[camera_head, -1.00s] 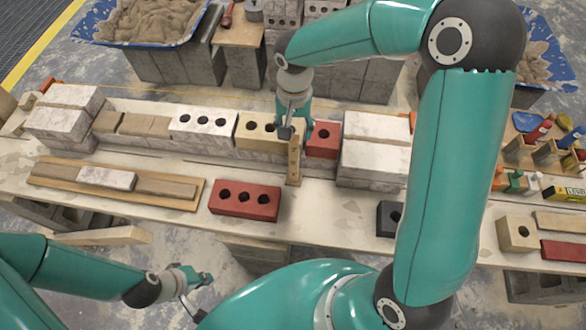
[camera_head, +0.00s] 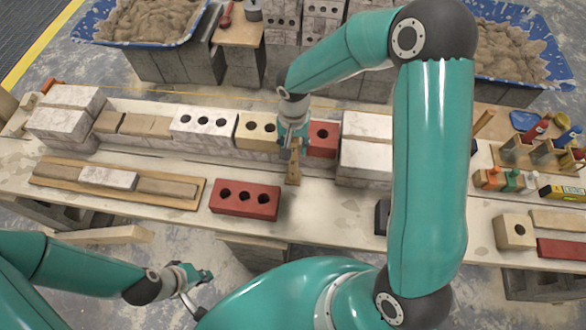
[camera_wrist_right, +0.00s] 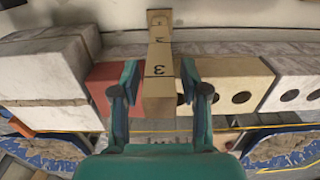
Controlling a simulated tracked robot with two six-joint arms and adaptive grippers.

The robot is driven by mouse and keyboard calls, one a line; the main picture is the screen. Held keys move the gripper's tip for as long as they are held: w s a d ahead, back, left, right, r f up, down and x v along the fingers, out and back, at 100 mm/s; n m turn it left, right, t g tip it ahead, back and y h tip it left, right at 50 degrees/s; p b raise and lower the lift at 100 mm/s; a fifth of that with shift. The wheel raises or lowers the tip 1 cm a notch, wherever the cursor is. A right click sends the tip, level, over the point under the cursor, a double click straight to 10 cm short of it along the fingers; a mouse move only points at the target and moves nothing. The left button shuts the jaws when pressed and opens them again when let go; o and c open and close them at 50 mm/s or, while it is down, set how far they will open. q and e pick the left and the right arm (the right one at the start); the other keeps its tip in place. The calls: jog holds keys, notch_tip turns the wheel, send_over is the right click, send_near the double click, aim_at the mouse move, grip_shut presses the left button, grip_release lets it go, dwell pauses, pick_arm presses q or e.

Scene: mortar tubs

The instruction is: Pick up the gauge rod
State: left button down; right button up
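The gauge rod (camera_head: 293,174) is a light wooden stick with dark marks, standing upright in front of the brick course in the head view. The right wrist view shows it between the fingers, with a "3" and other marks on its face (camera_wrist_right: 159,60). My right gripper (camera_head: 290,150) is at the rod's upper part and hides some of it. In the wrist view its two fingers (camera_wrist_right: 160,98) are open, one on each side of the rod, with small gaps visible. My left gripper (camera_head: 197,285) is open and empty, low at the left, away from the rod.
A red brick (camera_head: 322,139) and a cream brick (camera_head: 256,131) stand close behind the rod. White blocks (camera_head: 366,150) are to the right. A loose red three-hole brick (camera_head: 245,200) lies on the board in front, left of the rod.

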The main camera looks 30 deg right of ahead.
grip_shut()
jog(key=shift+r, duration=0.15)
